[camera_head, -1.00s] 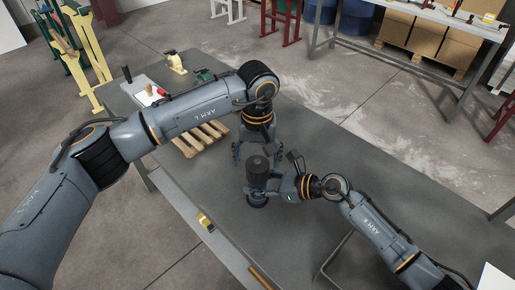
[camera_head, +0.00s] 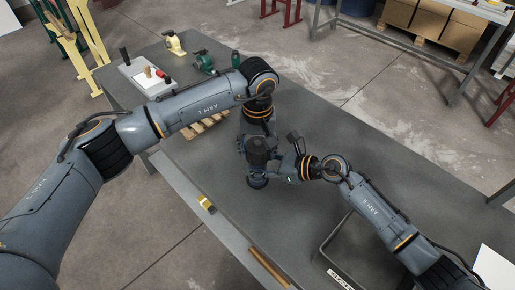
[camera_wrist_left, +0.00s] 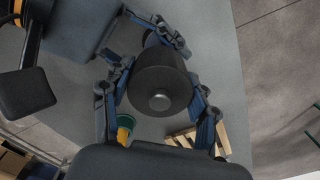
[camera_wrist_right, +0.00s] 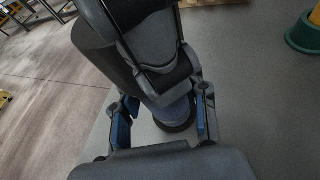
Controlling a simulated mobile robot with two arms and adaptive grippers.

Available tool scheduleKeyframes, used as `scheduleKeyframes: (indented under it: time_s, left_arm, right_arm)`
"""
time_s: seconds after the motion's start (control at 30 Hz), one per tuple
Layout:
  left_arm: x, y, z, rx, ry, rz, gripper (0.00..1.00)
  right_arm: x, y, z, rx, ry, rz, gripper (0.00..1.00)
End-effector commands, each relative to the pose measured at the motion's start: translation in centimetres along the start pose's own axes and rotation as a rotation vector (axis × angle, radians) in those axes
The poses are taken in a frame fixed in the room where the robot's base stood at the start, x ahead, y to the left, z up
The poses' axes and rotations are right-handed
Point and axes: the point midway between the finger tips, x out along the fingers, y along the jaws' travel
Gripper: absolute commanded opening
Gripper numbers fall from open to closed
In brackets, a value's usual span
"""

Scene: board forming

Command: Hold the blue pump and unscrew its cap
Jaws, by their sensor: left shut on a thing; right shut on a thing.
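The blue pump (camera_head: 257,181) stands upright on the dark table, with its dark round cap (camera_head: 257,150) on top. My left gripper (camera_head: 257,142) reaches in from behind and is shut on the cap; in the left wrist view its fingers lie on both sides of the cap (camera_wrist_left: 160,78). My right gripper (camera_head: 272,170) comes from the right and is shut on the pump body; in the right wrist view the blue body (camera_wrist_right: 176,112) sits between its fingers. The contact points are partly hidden. I cannot tell whether the cap is loosened.
A wooden pallet (camera_head: 204,132) lies behind my left forearm. A yellow item (camera_head: 206,203) lies near the front edge. The table right of the pump is mostly clear.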

Motion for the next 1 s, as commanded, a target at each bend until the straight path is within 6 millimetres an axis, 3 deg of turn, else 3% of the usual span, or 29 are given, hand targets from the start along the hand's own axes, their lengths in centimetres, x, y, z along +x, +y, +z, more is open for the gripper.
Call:
scheduleKeyframes:
  time_s: [0.17,1.0]
  left_arm:
    - [-0.03,-0.04,-0.06,-0.214,0.002,0.000,0.21]
    - [-0.08,-0.05,0.00,-2.010,0.001,-0.001,0.21]
  right_arm:
    - [0.02,0.06,-0.19,0.001,0.004,0.002,0.00]
    - [0.02,0.07,-0.21,0.001,0.004,0.002,0.00]
